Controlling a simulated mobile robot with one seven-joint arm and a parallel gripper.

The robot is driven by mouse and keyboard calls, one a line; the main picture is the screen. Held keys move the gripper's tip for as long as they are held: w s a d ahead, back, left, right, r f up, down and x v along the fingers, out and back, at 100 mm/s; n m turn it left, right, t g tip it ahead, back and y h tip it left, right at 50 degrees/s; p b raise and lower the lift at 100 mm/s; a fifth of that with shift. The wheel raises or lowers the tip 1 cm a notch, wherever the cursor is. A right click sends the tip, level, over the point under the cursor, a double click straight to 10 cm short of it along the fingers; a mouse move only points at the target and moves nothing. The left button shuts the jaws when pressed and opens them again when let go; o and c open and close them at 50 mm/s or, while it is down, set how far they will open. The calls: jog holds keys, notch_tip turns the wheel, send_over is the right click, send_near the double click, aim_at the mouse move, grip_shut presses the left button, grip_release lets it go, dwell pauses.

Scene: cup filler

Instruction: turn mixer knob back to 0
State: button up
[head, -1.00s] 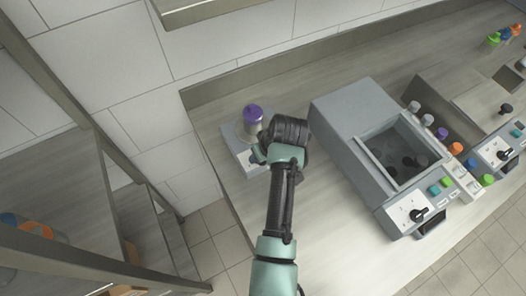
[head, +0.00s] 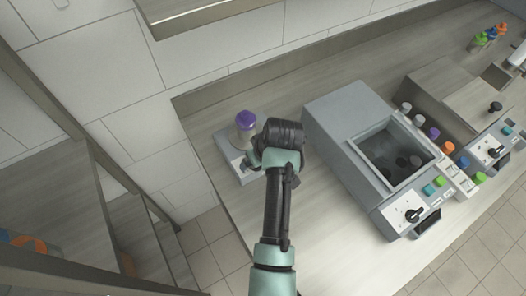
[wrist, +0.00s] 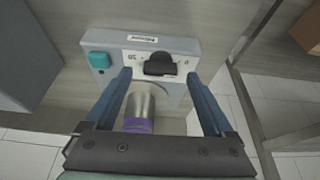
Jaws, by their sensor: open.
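The mixer (wrist: 185,46) is a small grey unit with a white dial panel, a teal button (wrist: 98,60) and a black knob (wrist: 160,64). The dial shows 30 on the left and 0 on the right; the knob's exact setting is hard to tell. A silver cup with a purple lid (wrist: 140,125) stands on the mixer, and it also shows in the head view (head: 246,119). My gripper (wrist: 158,76) is open, with one finger on each side of the knob, apart from it as far as I see. In the head view my wrist partly hides the mixer (head: 228,146).
A large grey machine (head: 345,115) with a dark open basin and its own knob (head: 412,214) stands right of my arm. Several coloured-lid containers stand farther right. A wooden shelf (head: 60,190) is at the left. Counter in front of the mixer is clear.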

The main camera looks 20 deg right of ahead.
jog(key=a+v, duration=0.1)
jog(key=v, duration=1)
jog(key=shift+d+r, duration=0.4)
jog(key=shift+d, duration=0.1)
jog(key=shift+s, duration=0.15)
